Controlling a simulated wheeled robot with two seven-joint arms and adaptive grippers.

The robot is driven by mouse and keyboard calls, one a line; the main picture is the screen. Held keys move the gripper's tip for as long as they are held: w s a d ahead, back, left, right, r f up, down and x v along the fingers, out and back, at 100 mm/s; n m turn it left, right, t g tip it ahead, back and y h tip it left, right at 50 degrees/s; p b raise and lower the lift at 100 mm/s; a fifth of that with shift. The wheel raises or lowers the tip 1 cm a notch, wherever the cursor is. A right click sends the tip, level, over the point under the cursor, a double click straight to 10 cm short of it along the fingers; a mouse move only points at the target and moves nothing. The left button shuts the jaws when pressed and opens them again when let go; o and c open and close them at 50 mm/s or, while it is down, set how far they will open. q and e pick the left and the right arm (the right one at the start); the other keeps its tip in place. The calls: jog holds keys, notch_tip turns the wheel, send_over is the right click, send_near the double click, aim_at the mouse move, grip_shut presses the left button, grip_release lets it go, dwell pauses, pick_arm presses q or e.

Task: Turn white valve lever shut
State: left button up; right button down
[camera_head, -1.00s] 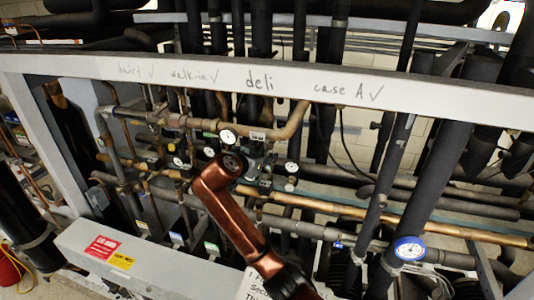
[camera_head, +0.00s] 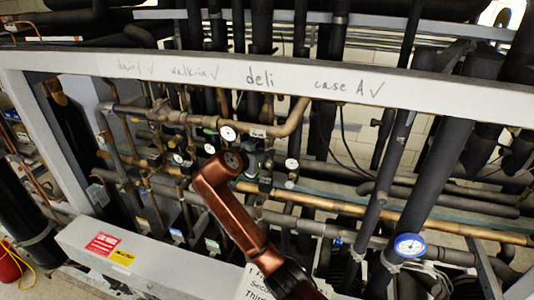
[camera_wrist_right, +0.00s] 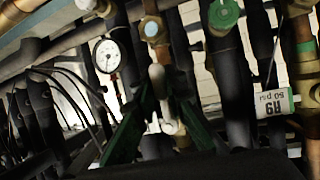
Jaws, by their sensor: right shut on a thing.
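The white valve lever (camera_wrist_right: 158,80) hangs below a brass fitting (camera_wrist_right: 152,28) in the middle of the right wrist view. My right gripper (camera_wrist_right: 165,102) has its two dark green fingers on either side of the lever, closed on it. The lever's lower end shows between the fingers. In the head view my copper-coloured right arm reaches up into the rack, and its bend covers much of the area around the gripper. I cannot make out the lever there. My left gripper is in neither view.
A round white gauge (camera_wrist_right: 107,56) and dark cables are left of the fingers. A white beam (camera_head: 200,75) crosses above; a blue gauge (camera_head: 409,246) sits lower right.

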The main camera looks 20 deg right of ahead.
jog(key=shift+w+a+f+m+y+b, duration=0.2)
jog(key=shift+m+y+b, duration=0.25)
jog(key=shift+b, duration=0.35)
jog(key=shift+r, duration=0.2)
jog(key=c, duration=2)
grip_release()
jog(key=shift+o, duration=0.2)
jog(key=shift+s+a, duration=0.1)
jog(key=v, duration=1.2)
jog(key=shift+f, duration=0.1)
